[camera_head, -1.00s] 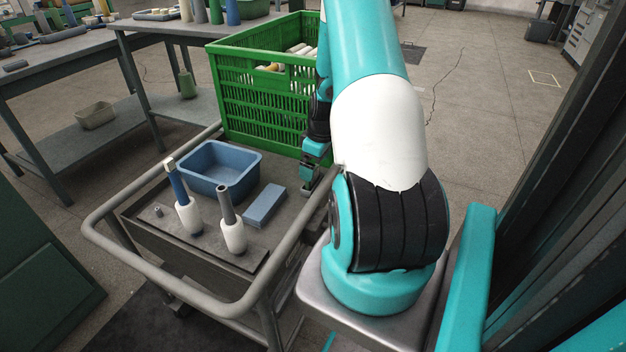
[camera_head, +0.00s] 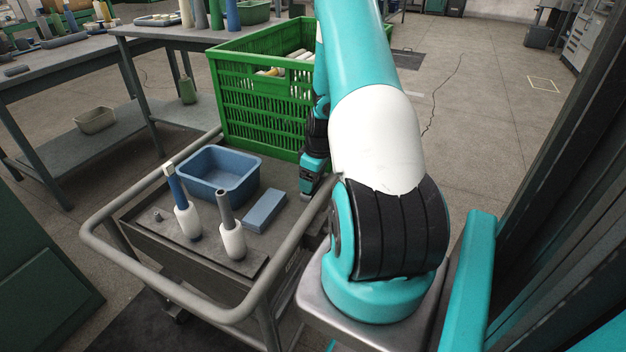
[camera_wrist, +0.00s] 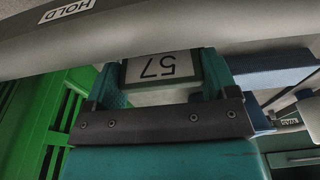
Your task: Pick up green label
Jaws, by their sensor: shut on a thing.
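The green label (camera_wrist: 160,68) shows in the wrist view as a dark green piece with a white face that reads "57" upside down. My gripper (camera_wrist: 163,80) is shut on it, with a teal finger at each side of the label. In the head view my gripper (camera_head: 309,190) is low over the right side of the cart, beside the green crate. The label cannot be made out there. Whether the label still touches the cart is hidden.
The cart's tubular rail (camera_head: 190,296) surrounds its top. The cart carries a blue bin (camera_head: 220,188), a blue block (camera_head: 264,212) and two white-wound cones (camera_head: 232,240). A green crate (camera_head: 262,105) stands behind. A rail marked "HOLD" (camera_wrist: 68,12) crosses close above the label.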

